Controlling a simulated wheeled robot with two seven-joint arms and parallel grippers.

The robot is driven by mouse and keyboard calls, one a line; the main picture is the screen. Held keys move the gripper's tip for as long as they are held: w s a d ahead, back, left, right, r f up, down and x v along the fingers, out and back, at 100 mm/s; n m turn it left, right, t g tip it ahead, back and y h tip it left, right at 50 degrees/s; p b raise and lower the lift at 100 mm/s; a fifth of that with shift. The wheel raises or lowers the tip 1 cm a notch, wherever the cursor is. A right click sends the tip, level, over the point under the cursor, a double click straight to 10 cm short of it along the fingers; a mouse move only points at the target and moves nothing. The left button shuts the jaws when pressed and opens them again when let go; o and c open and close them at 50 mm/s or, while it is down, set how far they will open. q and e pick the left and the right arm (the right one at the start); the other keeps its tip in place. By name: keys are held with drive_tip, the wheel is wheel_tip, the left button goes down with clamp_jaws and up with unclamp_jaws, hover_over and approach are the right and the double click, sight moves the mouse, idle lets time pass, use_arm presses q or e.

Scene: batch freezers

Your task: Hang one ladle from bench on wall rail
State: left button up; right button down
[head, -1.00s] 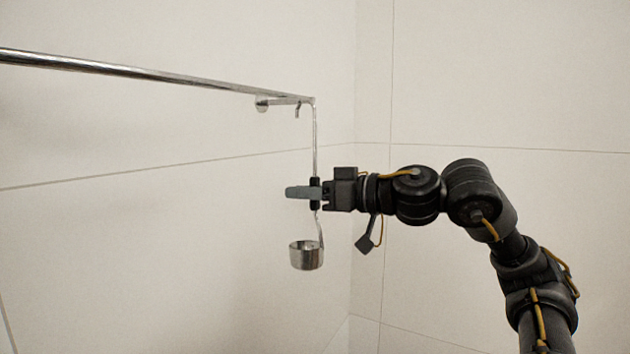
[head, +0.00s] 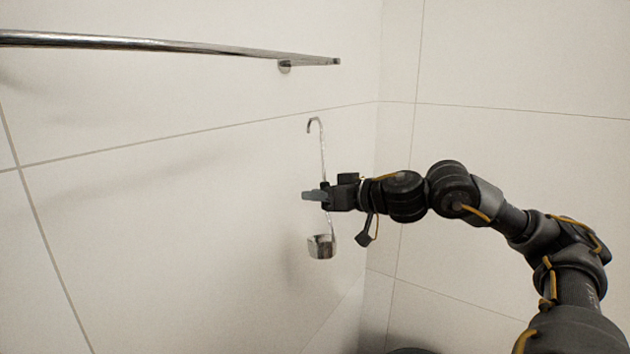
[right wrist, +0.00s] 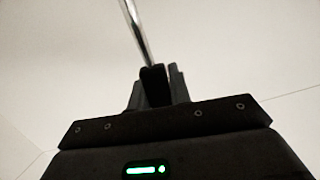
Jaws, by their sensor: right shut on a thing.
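A steel ladle (head: 321,246) hangs nearly upright in my right gripper (head: 314,196), bowl down and hook end up. My right gripper is shut on the dark grip part of its handle. The hook at the top of the handle is in free air, below the wall rail (head: 180,46) and apart from it. In the right wrist view the ladle's handle (right wrist: 134,30) rises from between the fingers (right wrist: 158,85). The bowl is out of that view. My left gripper is not in view.
A bracket (head: 284,67) fixes the rail to the tiled wall near its right end. No other utensil shows on the visible stretch of rail. A wall corner lies to the right of the ladle. The space around the ladle is clear.

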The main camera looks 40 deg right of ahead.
drive_tip(key=shift+a+f+y+b, duration=0.3)
drive_tip(key=shift+a+f+b, duration=0.15)
drive_tip(key=shift+a+f, duration=0.2)
drive_tip(key=c, duration=1.2)
unclamp_jaws()
drive_tip(key=shift+s+d+f+b, duration=0.15)
drive_tip(key=shift+s+d+b, duration=0.1)
drive_tip(key=shift+s+b, duration=0.4)
drive_tip(key=b+v, duration=0.9)
drive_tip(key=shift+s+r, duration=0.3)
drive_tip(key=shift+r, duration=0.1)
